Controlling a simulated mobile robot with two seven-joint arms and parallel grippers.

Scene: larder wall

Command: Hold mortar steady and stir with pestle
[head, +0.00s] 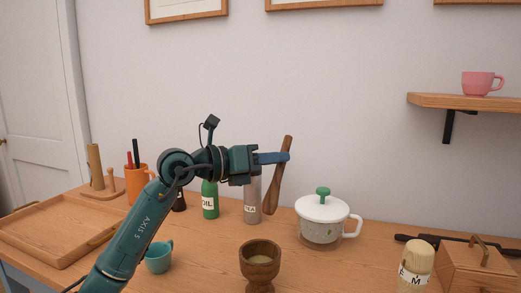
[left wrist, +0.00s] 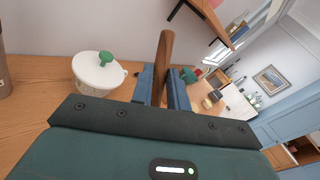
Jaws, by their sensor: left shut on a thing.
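A wooden pestle (head: 277,190) is held tilted in my left gripper (head: 286,157), which is shut on it near its upper half. In the left wrist view the pestle (left wrist: 165,55) stands between the blue fingers (left wrist: 161,85). The wooden mortar (head: 261,258), a footed cup with pale contents, stands on the counter at the front middle. The pestle is above and behind it in the picture, apart from it. My right gripper is not in view.
A white lidded pot (head: 321,222) with a green knob stands right of the mortar. A teal cup (head: 159,257) is left. Behind stand a green oil bottle (head: 210,199) and grey canister (head: 252,200). A jar (head: 415,265) and wooden box (head: 478,268) are right; a tray (head: 45,240) is far left.

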